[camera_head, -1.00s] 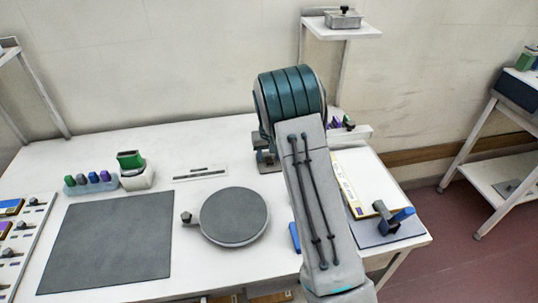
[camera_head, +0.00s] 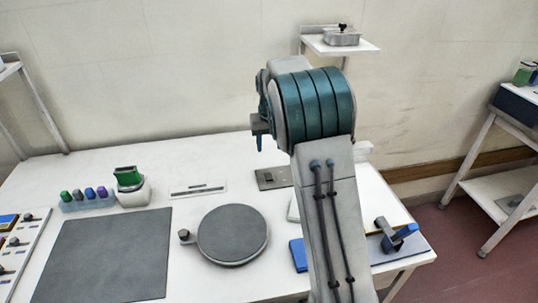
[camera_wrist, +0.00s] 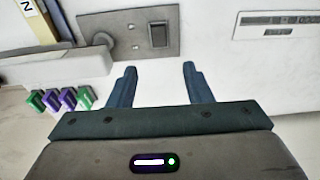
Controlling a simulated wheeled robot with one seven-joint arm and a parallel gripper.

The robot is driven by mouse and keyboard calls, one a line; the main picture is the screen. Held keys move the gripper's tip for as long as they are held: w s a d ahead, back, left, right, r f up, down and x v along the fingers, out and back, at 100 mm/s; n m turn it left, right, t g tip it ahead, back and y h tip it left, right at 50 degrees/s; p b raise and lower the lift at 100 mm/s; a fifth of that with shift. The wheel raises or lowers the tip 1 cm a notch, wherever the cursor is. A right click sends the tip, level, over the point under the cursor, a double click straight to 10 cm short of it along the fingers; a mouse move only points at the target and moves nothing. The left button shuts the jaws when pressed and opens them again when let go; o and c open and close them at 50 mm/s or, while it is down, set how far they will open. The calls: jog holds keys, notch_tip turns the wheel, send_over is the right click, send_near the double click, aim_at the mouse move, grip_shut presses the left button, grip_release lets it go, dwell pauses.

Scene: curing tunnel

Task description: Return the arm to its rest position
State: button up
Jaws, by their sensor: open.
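My gripper shows in the wrist view (camera_wrist: 160,85) with its two blue fingers apart and nothing between them. Beyond the fingers is the white table top (camera_head: 90,155). In the head view my arm rises from the lower edge and bends over at its large teal joint, above the table's back right part. The gripper itself is mostly hidden there behind the arm. A grey plate with a dark switch (camera_wrist: 158,35) lies beyond the fingertips in the wrist view, apart from them; part of it also shows in the head view (camera_head: 272,178).
A round grey disc (camera_head: 232,234) and a dark mat (camera_head: 108,255) lie on the table. A rack of coloured pieces (camera_head: 88,202) and a green-topped block (camera_head: 130,187) stand at the left. A blue-handled tool (camera_head: 400,238) is at the right. A shelf (camera_head: 340,47) stands behind.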

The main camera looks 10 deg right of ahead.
jog(key=shift+r, duration=0.35)
jog(key=s+r, duration=0.3)
jog(key=s, duration=0.5)
jog(key=s+r, duration=0.4)
jog(key=s, duration=0.3)
jog(key=s+f+t, duration=0.1)
jog(key=s+f, duration=0.2)
jog(key=s, duration=1.7)
